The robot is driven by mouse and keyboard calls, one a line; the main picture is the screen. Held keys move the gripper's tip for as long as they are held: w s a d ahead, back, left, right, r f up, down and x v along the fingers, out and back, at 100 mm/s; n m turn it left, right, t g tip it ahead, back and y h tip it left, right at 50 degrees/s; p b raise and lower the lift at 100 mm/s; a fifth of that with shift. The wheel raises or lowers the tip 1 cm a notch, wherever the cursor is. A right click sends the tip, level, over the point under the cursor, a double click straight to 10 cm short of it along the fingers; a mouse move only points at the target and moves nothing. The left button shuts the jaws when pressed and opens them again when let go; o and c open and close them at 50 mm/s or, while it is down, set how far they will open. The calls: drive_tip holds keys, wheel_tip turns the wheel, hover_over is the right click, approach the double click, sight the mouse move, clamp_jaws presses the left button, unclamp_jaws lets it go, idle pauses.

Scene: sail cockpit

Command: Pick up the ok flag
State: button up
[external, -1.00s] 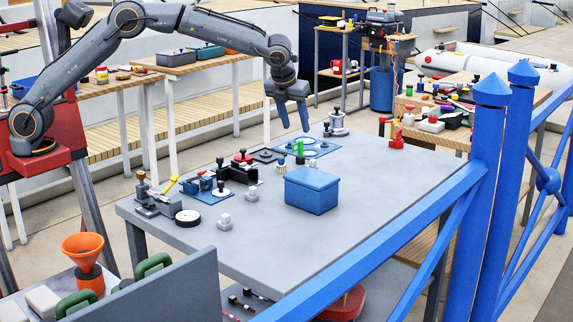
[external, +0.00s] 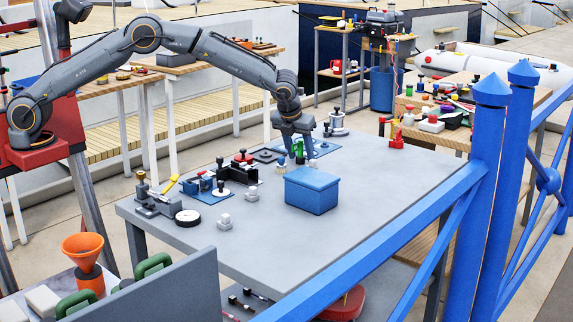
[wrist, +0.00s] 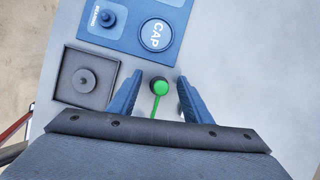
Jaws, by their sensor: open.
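The green piece that I take for the ok flag (wrist: 161,88) stands between my two blue fingers in the wrist view. It has a green top, a thin green strip running toward the gripper body, and a dark round part behind. In the external view the green piece (external: 300,146) is partly hidden by the fingers. My gripper (external: 298,154) points down over it on the grey table. The wrist view shows my gripper (wrist: 160,77) open, with a gap on both sides of the flag. Any label on it is not readable.
A blue lidded box (external: 312,191) stands close in front of the gripper. A blue mat marked CAP (wrist: 128,20) and a dark square tray (wrist: 86,78) with a round knob lie nearby. Small fittings sit to the left. The table's right side is mostly clear.

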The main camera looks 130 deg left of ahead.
drive_tip(key=shift+c, duration=0.3)
clamp_jaws()
drive_tip(key=shift+r, duration=0.1)
